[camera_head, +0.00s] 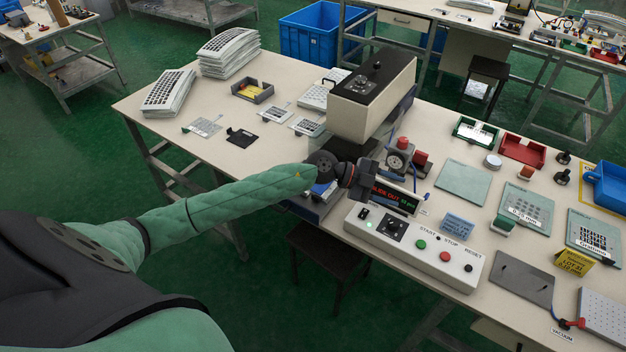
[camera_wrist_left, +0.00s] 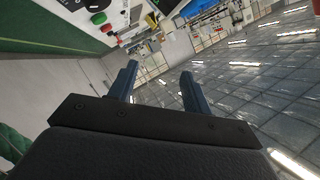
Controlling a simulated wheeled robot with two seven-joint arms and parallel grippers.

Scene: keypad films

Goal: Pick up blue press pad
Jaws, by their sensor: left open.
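No blue press pad can be told apart for certain. A small blue patch (camera_head: 322,188) shows at the foot of the beige-and-black press (camera_head: 372,98), partly covered by my left wrist. My left gripper (camera_head: 368,181) is in front of the press, above the table, by the red-lit display (camera_head: 394,197). Its fingers are small and dark in the head view. In the left wrist view the two blue-grey fingers (camera_wrist_left: 158,82) stand apart with nothing between them. My right gripper is not in view.
A white control box (camera_head: 413,244) with buttons stands at the table's front edge, near my gripper. A small gauge device (camera_head: 398,158) stands behind it. Trays, green plates and a blue bin (camera_head: 608,184) fill the right side. Keyboard stacks (camera_head: 229,52) stand far left.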

